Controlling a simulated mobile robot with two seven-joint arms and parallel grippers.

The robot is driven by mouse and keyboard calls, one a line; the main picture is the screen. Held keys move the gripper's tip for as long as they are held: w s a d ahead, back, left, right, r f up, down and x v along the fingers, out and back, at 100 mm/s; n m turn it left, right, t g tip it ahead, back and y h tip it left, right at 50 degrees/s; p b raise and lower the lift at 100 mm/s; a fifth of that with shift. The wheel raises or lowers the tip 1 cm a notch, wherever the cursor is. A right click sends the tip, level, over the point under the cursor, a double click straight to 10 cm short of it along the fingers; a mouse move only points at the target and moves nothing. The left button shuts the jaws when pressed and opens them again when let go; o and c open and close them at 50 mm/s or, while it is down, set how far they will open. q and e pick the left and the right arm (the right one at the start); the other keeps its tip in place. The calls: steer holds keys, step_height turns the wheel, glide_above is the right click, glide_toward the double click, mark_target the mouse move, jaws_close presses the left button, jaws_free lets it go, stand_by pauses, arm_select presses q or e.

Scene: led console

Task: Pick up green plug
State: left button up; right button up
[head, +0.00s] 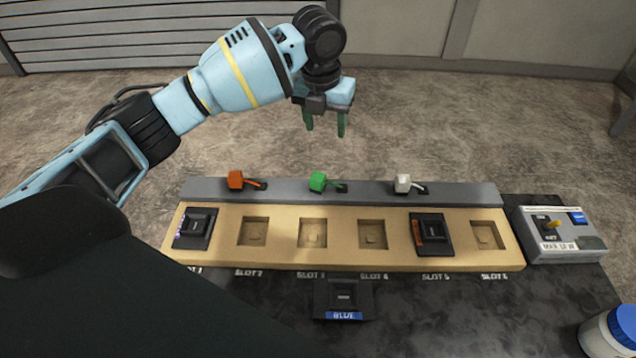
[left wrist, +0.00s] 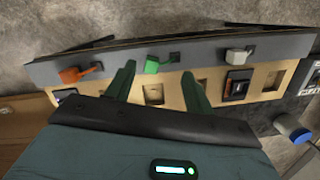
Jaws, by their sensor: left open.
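The green plug (head: 318,181) sits on the grey rail at the back of the console, between an orange plug (head: 236,180) and a white plug (head: 403,183). My left gripper (head: 325,122) is open and empty, raised above and behind the rail. In the left wrist view the green plug (left wrist: 152,65) shows between and beyond the two fingertips of the left gripper (left wrist: 158,75), not touching them. The orange plug (left wrist: 70,75) and white plug (left wrist: 236,55) lie to its left and right. My right gripper is not in view.
The tan slot board (head: 285,219) has several slots; dark modules fill slot 1 (head: 195,228) and slot 5 (head: 431,234). A blue-labelled module (head: 343,299) lies in front. A grey switch box (head: 560,234) and a white jar with a blue lid (head: 606,335) stand at the right.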

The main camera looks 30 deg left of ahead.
arm_select(q)
steer(key=w+d+r+n+t+h+b, duration=0.1)
steer(key=w+d+r+n+t, duration=0.1)
steer(key=w+r+t, duration=1.25)
steer(key=s+d+r+m+t+h+b, duration=0.1)
steer(key=d+r+m+t+h, duration=0.1)
steer(key=d+r+m+h, duration=0.6)
steer(key=s+d+f+m+g+h+b, duration=0.1)
steer(key=s+d+f+m+g+h, duration=0.1)
steer(key=s+d+m+g+h, duration=0.5)
steer(key=s+d+f+m+g, duration=0.2)
steer(key=s+f+m+g, duration=0.3)
steer(key=f+m+g, duration=0.25)
steer(key=n+g+y+b, duration=0.2)
steer(key=g+y+b, duration=0.15)
steer(key=y, duration=1.25)
glide_above(318, 176)
steer(key=f, duration=1.2)
steer(key=f+p, duration=0.1)
steer(key=f, duration=0.5)
steer(key=shift+s+d+f, duration=0.1)
steer(key=shift+s+f, duration=0.15)
steer(key=shift+f, duration=1.55)
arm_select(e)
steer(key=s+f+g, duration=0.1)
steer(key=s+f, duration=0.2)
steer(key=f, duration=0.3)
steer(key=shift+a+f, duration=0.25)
